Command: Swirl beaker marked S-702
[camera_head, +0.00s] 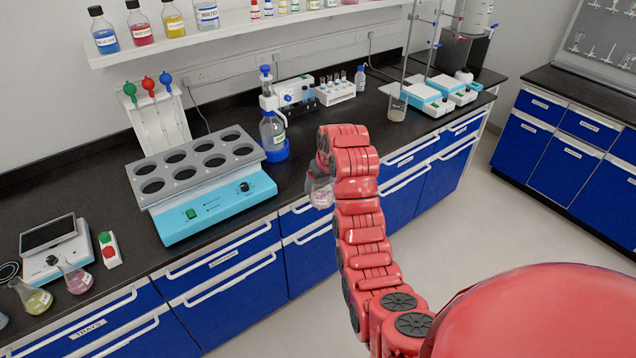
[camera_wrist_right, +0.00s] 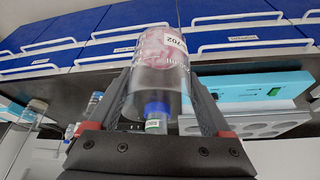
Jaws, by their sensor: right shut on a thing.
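My right gripper (camera_head: 313,178) is shut on a clear glass beaker (camera_head: 321,194) with pink contents, held in the air in front of the counter edge. In the right wrist view the beaker (camera_wrist_right: 160,58) sits between the two fingers of the gripper (camera_wrist_right: 160,88). In the head view the beaker looks roughly upright and is partly hidden by the gripper. My left gripper is not in view.
Flasks of yellow (camera_head: 38,300) and pink (camera_head: 77,281) liquid are at the far left. Open floor (camera_head: 500,215) lies to the right.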

